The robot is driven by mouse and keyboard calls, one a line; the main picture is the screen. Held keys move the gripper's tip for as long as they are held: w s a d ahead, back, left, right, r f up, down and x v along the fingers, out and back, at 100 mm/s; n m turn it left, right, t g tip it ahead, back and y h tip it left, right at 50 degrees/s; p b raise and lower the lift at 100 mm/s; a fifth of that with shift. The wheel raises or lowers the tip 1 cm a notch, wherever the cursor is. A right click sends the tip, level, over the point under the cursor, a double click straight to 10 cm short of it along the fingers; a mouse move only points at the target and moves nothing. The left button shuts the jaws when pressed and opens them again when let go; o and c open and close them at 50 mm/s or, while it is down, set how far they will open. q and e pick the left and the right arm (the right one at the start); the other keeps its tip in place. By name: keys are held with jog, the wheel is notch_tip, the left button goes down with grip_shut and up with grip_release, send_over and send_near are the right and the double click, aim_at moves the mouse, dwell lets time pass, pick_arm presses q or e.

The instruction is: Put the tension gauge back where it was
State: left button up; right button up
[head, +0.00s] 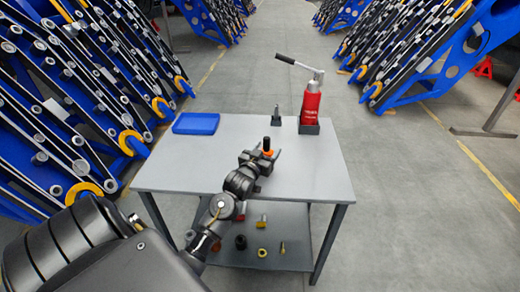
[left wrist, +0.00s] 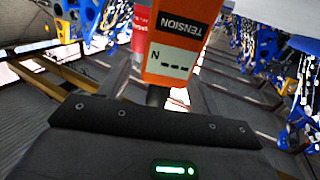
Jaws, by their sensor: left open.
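The tension gauge (head: 267,146) is orange with a dark upper part, near the middle of the grey table top. In the left wrist view its orange body (left wrist: 178,45) fills the top centre, with the word TENSION and a small display marked N. My left gripper (head: 263,157) is open, with its fingers on either side of the gauge. The gauge's lower part is hidden by the gripper, so I cannot tell whether it rests on the table. My right gripper is not in view.
On the grey table (head: 165,175) are a blue tray (head: 196,123), a small tool in a dark holder (head: 276,120) and a red hand-pump bottle (head: 311,103) in a dark base. Several small parts lie on the lower shelf (head: 290,225).

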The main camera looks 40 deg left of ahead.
pick_arm(q)
jog(key=b+v, duration=0.1)
jog(key=v, duration=1.1)
jog(key=shift+r, duration=0.45)
jog(key=shift+a, duration=0.1)
jog(key=s+d+f+m+g+h, duration=0.2)
jog(key=s+d+f+g+h, duration=0.1)
jog(key=s+d+f+g, duration=0.65)
jog(key=s+d+f+m+g+h, duration=0.1)
jog(key=s+d+f+m+g, duration=0.1)
jog(key=s+d+f, duration=0.35)
jog(key=s+d+f+m+g+h, duration=0.1)
jog(key=s+d+f+g, duration=0.2)
jog(key=s, duration=0.6)
notch_tip(320, 180, down, 26)
jog(key=s, duration=0.1)
jog(key=s+a+f+g+p, duration=0.1)
jog(key=s+a+f, duration=0.3)
jog(key=s+f, duration=1)
jog(key=shift+s+f+m+g+y, duration=0.25)
jog(key=shift+s+m+g+y, duration=0.1)
jog(key=shift+s, duration=0.6)
